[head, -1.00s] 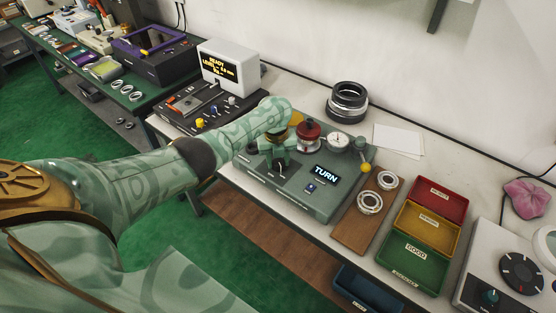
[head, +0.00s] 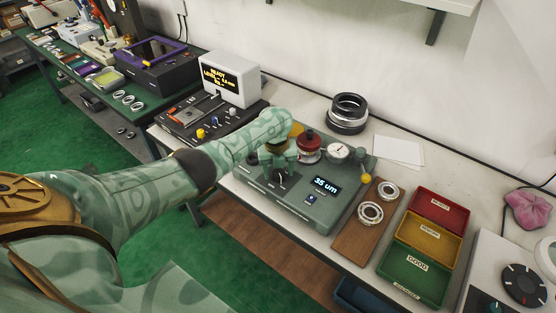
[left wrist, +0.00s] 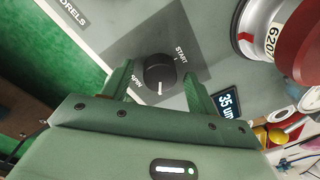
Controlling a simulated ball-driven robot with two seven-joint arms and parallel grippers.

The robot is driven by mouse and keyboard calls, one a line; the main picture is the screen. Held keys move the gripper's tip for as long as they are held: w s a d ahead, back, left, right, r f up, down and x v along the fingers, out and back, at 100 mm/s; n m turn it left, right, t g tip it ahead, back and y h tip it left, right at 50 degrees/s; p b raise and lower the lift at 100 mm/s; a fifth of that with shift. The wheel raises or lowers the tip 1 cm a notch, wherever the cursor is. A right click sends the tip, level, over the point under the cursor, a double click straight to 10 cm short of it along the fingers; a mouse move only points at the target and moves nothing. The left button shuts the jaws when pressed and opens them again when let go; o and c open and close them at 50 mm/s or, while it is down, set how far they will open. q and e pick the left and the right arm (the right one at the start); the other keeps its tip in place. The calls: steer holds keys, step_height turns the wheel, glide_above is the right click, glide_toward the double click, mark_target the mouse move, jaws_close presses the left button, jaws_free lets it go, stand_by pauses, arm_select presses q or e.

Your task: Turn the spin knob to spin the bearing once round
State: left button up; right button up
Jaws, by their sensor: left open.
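The black spin knob (left wrist: 160,72) is on the grey-green tester (head: 310,214), between the labels SPIN and START. Its white pointer mark faces the gripper body in the left wrist view. My left gripper (left wrist: 158,78) is open, with one finger on each side of the knob; I cannot tell whether they touch it. In the head view my left gripper (head: 280,170) is over the tester's front left part and mostly hides the knob. The bearing station, a red cap over a pale metal ring (head: 309,143), stands behind it. The tester's display (head: 326,185) reads 35 um. My right gripper is not in view.
A dial gauge (head: 339,152) and a yellow-knobbed lever (head: 366,177) are on the tester's right side. A wooden board (head: 352,238) with two rings lies right of it, then red, yellow and green bins (head: 416,272). A black ring stack (head: 347,113) stands behind.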

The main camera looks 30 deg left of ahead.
mark_target(276, 172)
arm_select(q)
step_height(276, 172, up, 16)
steer(key=p, duration=0.7)
steer(key=shift+s+a, duration=0.25)
steer(key=shift+a, duration=0.05)
